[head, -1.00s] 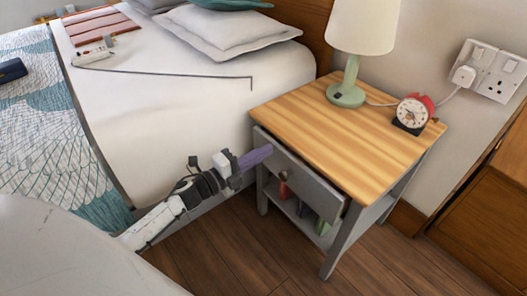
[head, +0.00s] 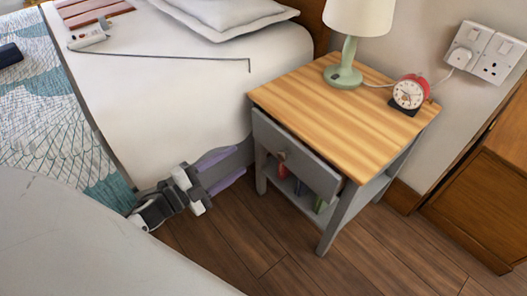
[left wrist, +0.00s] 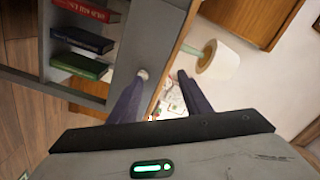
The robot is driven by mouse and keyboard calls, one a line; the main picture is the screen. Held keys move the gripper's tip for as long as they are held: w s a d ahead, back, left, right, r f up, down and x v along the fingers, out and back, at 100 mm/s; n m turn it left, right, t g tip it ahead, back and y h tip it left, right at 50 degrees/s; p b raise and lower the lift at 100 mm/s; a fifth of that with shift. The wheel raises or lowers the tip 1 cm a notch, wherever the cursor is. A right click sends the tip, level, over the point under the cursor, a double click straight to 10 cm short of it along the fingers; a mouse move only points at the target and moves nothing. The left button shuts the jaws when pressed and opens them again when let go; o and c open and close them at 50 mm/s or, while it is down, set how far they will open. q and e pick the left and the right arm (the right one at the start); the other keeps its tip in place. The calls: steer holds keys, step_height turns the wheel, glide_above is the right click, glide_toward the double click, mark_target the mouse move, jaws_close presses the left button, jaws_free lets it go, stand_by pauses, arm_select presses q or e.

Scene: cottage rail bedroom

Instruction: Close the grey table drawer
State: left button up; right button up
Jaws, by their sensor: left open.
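The grey table (head: 337,228) has a striped wooden top and stands beside the bed. Its grey drawer (head: 308,172) has a round knob (head: 282,156); the front stands slightly out from the frame, with a dark gap at its right end. My left gripper (head: 237,163) is left of the drawer front, its two purple fingers apart and empty. In the left wrist view the gripper (left wrist: 160,78) is open, and the knob (left wrist: 143,73) shows near one fingertip; I cannot tell whether they touch. The drawer's inside is hidden. My right gripper is not in view.
A green lamp (head: 345,77) and a red alarm clock (head: 409,94) stand on the tabletop. Several books (left wrist: 82,40) stand on the shelf below. The bed (head: 190,100) is close on the left, and a wooden cabinet (head: 485,205) is at the right. The floor (head: 245,235) in front is clear.

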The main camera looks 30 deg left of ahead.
mark_target(280, 157)
arm_select(q)
steer(key=d+f+n, duration=0.3)
steer(key=d+n, duration=0.3)
steer(key=n, duration=0.6)
steer(key=b+x, duration=0.1)
steer(key=x, duration=0.2)
steer(key=b+x, duration=0.1)
steer(key=x, duration=0.5)
steer(key=shift+w+a+r+b, duration=0.2)
steer(key=shift+a+r+b, duration=0.05)
steer(key=shift+b, duration=0.15)
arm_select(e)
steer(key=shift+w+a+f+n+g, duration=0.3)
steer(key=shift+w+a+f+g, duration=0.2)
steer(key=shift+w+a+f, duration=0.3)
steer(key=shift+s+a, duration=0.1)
arm_select(q)
jaws_close()
